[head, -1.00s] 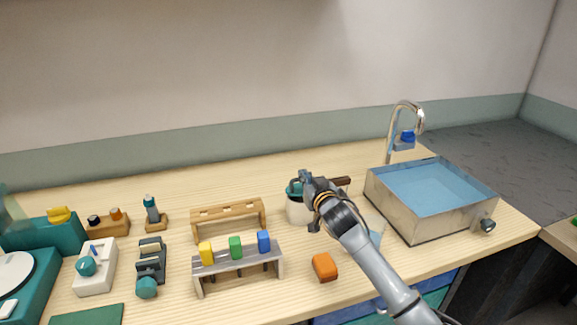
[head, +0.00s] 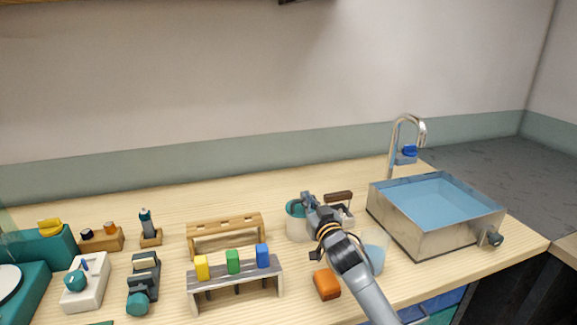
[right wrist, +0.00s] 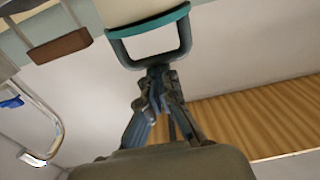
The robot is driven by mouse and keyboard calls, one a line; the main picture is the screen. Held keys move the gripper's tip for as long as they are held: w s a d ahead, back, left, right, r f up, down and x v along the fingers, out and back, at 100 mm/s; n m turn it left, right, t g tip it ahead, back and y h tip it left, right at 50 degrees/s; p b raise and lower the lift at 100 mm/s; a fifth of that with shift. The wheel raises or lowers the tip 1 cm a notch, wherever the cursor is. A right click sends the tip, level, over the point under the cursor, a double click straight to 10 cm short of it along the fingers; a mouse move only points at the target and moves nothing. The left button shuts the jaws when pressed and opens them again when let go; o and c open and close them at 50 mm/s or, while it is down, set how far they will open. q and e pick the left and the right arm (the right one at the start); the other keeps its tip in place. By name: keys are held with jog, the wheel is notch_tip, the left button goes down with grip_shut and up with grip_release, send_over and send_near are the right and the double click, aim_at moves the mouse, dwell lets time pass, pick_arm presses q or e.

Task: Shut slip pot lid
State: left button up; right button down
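The slip pot (head: 296,229) is a white pot with teal at its top, standing right of the wooden racks. In the right wrist view the pot (right wrist: 122,10) shows upside down at the top, with a teal lid edge (right wrist: 150,23) and a dark loop handle (right wrist: 184,38). My right gripper (head: 307,196) is at the pot's top. In the wrist view its fingers (right wrist: 156,72) come together at the handle's bar and look closed on it. The lid's exact tilt is hard to tell, as the gripper covers part of it. My left gripper is out of view.
A brown-handled item (head: 338,197) stands close right of the pot. A metal sink (head: 418,243) with a tap (head: 394,145) is farther right. An orange block (head: 327,284) lies in front. A grey rack (head: 235,282) with coloured blocks is at left.

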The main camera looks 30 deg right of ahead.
jog(key=r+p, duration=0.2)
jog(key=w+r+p, duration=0.1)
jog(key=r+p, duration=0.1)
jog(key=shift+d+r, duration=0.1)
jog(key=shift+r, duration=0.25)
jog(key=f+b+v, duration=0.1)
jog(key=b+v, duration=0.1)
jog(key=v, duration=0.8)
jog(key=shift+f, duration=0.4)
jog(key=shift+s, duration=0.15)
